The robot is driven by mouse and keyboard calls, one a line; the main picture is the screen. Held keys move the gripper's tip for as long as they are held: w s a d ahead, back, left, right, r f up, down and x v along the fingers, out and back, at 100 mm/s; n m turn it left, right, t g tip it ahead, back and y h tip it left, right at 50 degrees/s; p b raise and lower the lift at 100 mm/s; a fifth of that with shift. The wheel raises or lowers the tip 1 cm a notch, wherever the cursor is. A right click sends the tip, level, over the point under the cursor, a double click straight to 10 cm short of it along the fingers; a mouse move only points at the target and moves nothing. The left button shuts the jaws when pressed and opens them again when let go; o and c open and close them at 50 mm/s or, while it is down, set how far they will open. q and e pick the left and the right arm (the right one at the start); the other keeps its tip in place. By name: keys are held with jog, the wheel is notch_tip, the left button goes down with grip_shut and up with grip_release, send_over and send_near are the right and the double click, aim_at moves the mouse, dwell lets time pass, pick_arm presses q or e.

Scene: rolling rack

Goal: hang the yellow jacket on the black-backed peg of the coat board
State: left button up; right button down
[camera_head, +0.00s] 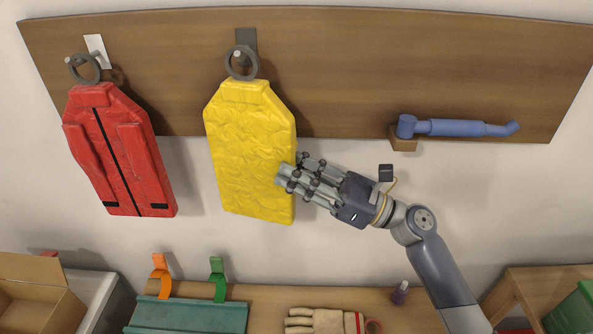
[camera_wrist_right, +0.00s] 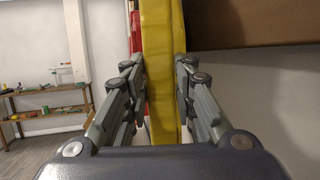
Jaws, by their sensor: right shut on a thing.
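The yellow jacket (camera_head: 250,150) is upright against the coat board (camera_head: 340,60), left of the middle in the head view. Its grey ring (camera_head: 242,76) is at the black-backed peg (camera_head: 246,38), and the peg's pale tip shows inside the ring. How deep the ring sits on the peg cannot be told. My right gripper (camera_head: 284,173) is shut on the jacket's right edge, low down. In the right wrist view the jacket (camera_wrist_right: 163,75) stands edge-on between both fingers (camera_wrist_right: 160,100). My left gripper is not in view.
A red jacket (camera_head: 120,150) hangs by its ring from the white-backed peg (camera_head: 96,48) at left. A blue tool (camera_head: 455,128) sits on a wooden block at the board's right.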

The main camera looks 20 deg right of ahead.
jog(key=c, duration=1.2)
grip_release()
jog(key=shift+c, duration=0.2)
jog(key=v, duration=1.2)
jog(key=shift+f, duration=0.15)
